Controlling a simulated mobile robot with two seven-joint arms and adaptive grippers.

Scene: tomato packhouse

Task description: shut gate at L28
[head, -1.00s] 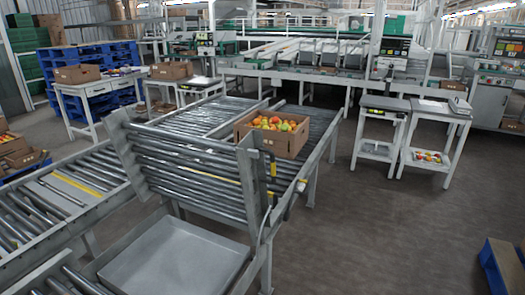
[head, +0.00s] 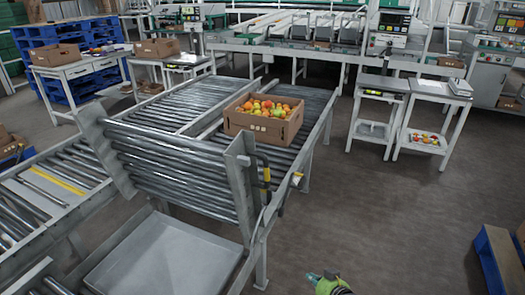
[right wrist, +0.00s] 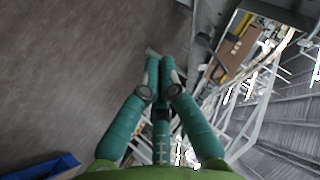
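The gate (head: 180,165) is a hinged section of conveyor rollers in the head view. It stands raised and tilted over a gap in the roller line, with a grey tray (head: 165,255) below it. A yellow-and-black handle (head: 266,175) is on its right side post. My right gripper (head: 314,277) shows at the bottom edge of the head view, to the right of the gate frame and apart from it. In the right wrist view its green fingers (right wrist: 160,65) are together and hold nothing visible. My left gripper is not in view. No L28 label is readable.
A cardboard crate of tomatoes (head: 262,120) sits on the rollers behind the gate. White carts (head: 375,112) stand right of the conveyor. Blue pallets (head: 500,260) lie at the lower right. The floor (head: 390,220) between is clear.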

